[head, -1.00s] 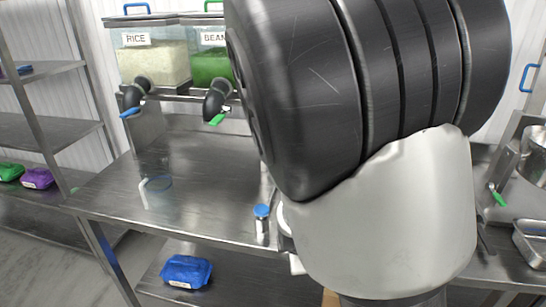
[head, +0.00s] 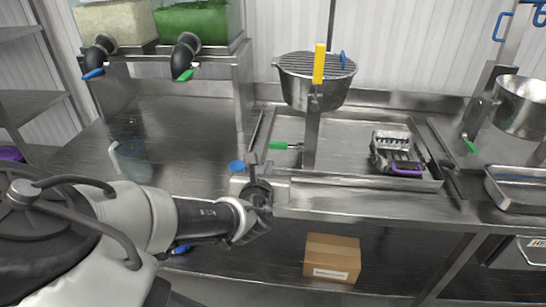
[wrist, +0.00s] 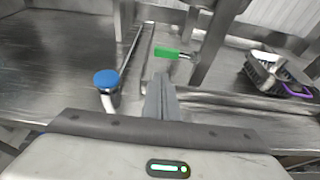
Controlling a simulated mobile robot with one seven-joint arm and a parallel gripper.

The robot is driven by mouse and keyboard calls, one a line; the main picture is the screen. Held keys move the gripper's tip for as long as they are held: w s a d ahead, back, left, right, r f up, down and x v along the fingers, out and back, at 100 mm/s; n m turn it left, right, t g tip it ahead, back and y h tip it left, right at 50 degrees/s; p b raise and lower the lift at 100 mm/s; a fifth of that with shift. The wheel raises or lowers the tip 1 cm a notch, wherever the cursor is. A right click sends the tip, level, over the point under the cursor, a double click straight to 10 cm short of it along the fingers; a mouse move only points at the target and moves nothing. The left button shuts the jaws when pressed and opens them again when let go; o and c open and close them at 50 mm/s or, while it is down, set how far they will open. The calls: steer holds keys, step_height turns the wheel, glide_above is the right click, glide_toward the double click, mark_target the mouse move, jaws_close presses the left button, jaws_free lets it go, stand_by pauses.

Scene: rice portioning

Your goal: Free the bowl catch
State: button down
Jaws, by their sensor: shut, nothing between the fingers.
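A steel bowl (head: 522,106) hangs on a stand at the far right of the head view, with a green-tipped lever (head: 470,144) below it. A darker bowl (head: 315,88) with a grill top and a yellow handle (head: 319,64) sits on a post at the middle. A green lever (head: 280,146) sticks out leftward low on that post; it also shows in the wrist view (wrist: 166,53). I cannot tell which lever is the bowl catch. My gripper (head: 254,160) is shut and empty, apart from and nearer than the middle lever; its fingers show in the wrist view (wrist: 160,82).
A blue-topped knob (head: 237,166) stands just left of my gripper. A dark utensil holder with a purple handle (head: 397,153) sits in the sink tray (head: 350,185). Rice and bean dispensers (head: 115,22) stand back left. A cardboard box (head: 331,258) is on the lower shelf.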

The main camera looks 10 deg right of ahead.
mark_target(278, 146)
steer(key=b+x, duration=0.2)
steer(key=x, duration=0.7)
steer(key=shift+w+d+f, duration=0.1)
steer(key=shift+d+f, duration=0.05)
steer(key=shift+f, duration=0.05)
steer(key=shift+w, duration=0.3)
